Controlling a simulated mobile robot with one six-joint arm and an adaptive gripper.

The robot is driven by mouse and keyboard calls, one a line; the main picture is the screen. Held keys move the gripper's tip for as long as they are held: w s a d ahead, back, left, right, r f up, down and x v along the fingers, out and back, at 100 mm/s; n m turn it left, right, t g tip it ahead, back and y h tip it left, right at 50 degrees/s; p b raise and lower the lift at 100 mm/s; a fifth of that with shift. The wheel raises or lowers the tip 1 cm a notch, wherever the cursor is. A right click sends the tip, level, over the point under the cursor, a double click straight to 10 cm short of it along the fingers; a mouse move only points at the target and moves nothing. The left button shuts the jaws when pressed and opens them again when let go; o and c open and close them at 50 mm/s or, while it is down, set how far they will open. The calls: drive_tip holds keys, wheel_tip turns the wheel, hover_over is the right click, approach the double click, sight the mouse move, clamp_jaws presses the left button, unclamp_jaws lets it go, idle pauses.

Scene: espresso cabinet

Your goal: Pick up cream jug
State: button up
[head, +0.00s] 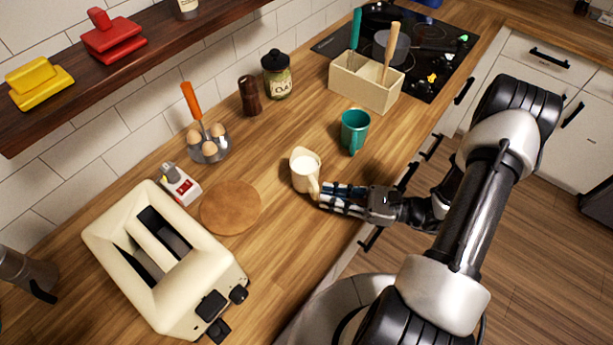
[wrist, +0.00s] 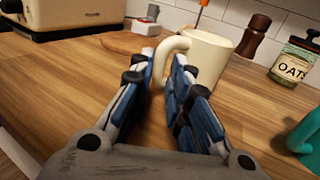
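The cream jug (head: 304,171) is a cream-coloured cup-like vessel with white contents, upright on the wooden counter. In the wrist view the jug (wrist: 212,62) stands just past my fingertips, its looped handle pointing toward me. My gripper (head: 321,197) is low over the counter at the jug's handle side. In the wrist view my gripper (wrist: 163,62) has its two blue-padded fingers on either side of the handle. A narrow gap shows between the fingers, and they look open. Contact with the handle cannot be made out.
A teal mug (head: 355,129) stands behind the jug. A round wooden board (head: 231,207) and a toaster (head: 163,256) are to the left. A utensil box (head: 364,88), oats jar (head: 277,78), pepper mill (head: 250,97) and egg holder (head: 211,152) stand farther back.

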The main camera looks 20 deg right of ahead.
sight(316, 194)
drive_tip(key=x, duration=0.4)
drive_tip(key=shift+a+f+b, duration=0.1)
drive_tip(key=shift+a+b, duration=0.1)
drive_tip(key=shift+b, duration=0.15)
drive_tip(key=shift+c, duration=0.3)
clamp_jaws()
